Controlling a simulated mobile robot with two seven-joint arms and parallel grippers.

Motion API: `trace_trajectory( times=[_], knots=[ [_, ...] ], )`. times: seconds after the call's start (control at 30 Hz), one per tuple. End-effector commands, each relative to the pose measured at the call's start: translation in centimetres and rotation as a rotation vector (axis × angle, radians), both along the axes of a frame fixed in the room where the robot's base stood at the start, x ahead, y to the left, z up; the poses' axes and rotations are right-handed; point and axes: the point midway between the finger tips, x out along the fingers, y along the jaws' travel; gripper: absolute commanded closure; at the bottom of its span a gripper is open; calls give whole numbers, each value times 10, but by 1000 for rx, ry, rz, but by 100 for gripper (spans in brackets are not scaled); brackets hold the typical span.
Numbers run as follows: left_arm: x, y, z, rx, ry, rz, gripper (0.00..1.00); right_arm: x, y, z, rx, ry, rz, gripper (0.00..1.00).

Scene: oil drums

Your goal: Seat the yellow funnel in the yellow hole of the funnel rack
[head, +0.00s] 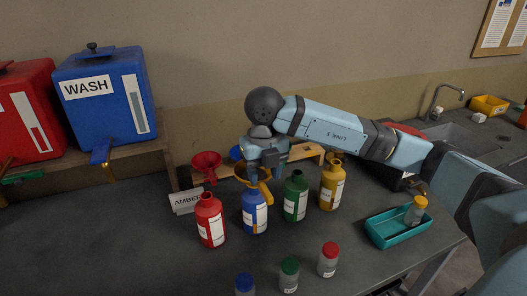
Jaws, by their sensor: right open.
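The yellow funnel (265,187) shows just under my right gripper (265,167), in front of the rack and over the neck of the blue bottle (255,214). It looks tilted; I cannot tell whether it touches the bottle. My right gripper is open, jaws pointing down close to the funnel, and partly hides it. The wooden funnel rack (306,152) stands behind the bottles. A red funnel (207,162) is at its left end and a blue funnel (236,153) shows beside my gripper. The yellow hole is hidden. My left gripper is out of view.
Red (210,222), green (295,198) and yellow (332,187) bottles flank the blue one. An AMBER sign (186,201) stands left. Several capped jars (289,274) are in front. A teal tray (391,233) holds a yellow-capped jar (416,212). The table's left front is clear.

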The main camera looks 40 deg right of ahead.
Motion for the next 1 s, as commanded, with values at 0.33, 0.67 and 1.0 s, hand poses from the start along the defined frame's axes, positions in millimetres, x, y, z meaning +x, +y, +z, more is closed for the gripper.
trace_trajectory(
  times=[0.33, 0.67, 1.0],
  knots=[
    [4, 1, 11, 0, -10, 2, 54, -1, 0, -54, 0, 2, 1, 53],
    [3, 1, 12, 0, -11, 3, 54, 0, 0, -64, 1, 0, 2, 53],
    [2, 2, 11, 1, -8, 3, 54, 0, 0, -63, 1, 0, 1, 100]
  ],
)
